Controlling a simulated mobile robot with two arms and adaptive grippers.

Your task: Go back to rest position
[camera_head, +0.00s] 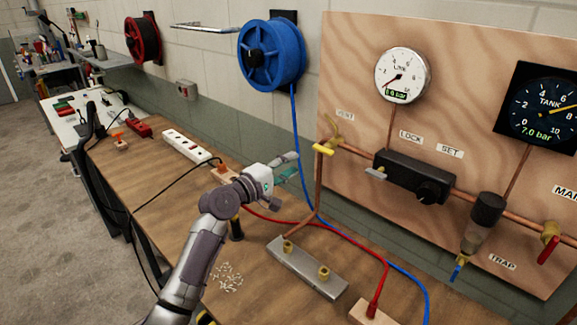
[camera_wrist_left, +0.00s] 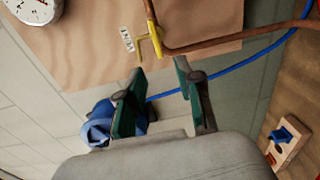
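My left gripper (camera_head: 296,166) is above the wooden workbench (camera_head: 188,235), a little left of the yellow vent valve handle (camera_head: 324,149) on the panel. In the left wrist view its two dark green fingers (camera_wrist_left: 160,65) stand apart with nothing between them. The yellow handle (camera_wrist_left: 151,36) shows beyond the fingertips in that view, apart from them. My left arm reaches across the bench from the lower part of the head view. My right gripper is in neither view.
A plywood panel (camera_head: 350,60) carries a round gauge (camera_head: 402,75), a dark tank gauge (camera_head: 543,108) and copper pipes. A blue hose reel (camera_head: 272,55) hangs on the wall. A metal manifold block (camera_head: 306,270), a power strip (camera_head: 187,146) and hoses lie on the bench.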

